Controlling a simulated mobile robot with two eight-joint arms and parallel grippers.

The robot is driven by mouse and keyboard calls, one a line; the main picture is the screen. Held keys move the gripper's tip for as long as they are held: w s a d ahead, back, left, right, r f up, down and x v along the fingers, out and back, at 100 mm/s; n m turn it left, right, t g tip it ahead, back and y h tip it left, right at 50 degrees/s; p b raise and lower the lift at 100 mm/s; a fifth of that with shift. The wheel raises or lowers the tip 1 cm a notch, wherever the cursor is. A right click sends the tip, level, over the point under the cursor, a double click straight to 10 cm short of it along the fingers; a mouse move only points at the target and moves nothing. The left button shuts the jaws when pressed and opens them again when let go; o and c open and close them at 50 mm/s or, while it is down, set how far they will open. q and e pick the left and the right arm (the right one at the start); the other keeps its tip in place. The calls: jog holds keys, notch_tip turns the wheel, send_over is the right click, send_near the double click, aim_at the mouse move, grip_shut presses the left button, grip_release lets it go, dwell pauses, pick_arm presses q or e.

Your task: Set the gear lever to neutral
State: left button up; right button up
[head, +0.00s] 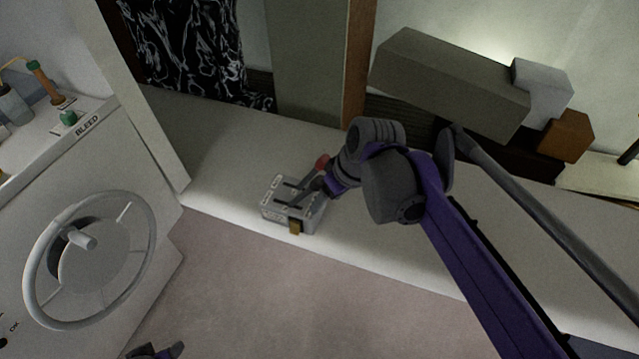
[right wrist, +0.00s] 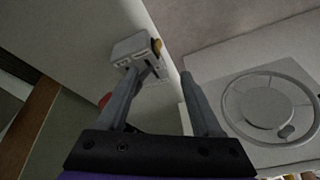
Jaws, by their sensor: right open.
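The gear lever unit is a small grey box (head: 288,215) with slots and markings on top, mounted at the edge of a pale ledge. Its lever ends in a red knob (head: 322,161). My right gripper (head: 306,191) is over the box, close beside the lever. In the right wrist view its two fingers (right wrist: 166,76) are apart with nothing clearly between them. There the grey box (right wrist: 130,47) lies beyond the fingertips, and the red knob (right wrist: 104,99) shows partly behind the left finger. Contact cannot be told. My left gripper (head: 155,350) is partly cut off at the bottom edge.
A white console with a steering wheel (head: 88,258) and a panel marked BLEED stands at the left. A brown-tan tab (head: 296,227) sits on the box's front. Grey and brown blocks (head: 450,80) lie at the back right. The carpet in front is clear.

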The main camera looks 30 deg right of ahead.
jog(key=n+y, duration=0.1)
jog(key=n, duration=0.1)
send_near(305, 194)
jog(key=f, duration=0.1)
jog(key=f+b, duration=0.1)
jog(key=f, duration=0.1)
jog(key=shift+w+d+f, duration=0.25)
jog(key=shift+w+f, duration=0.15)
grip_shut()
dwell(0.3)
dwell(1.1)
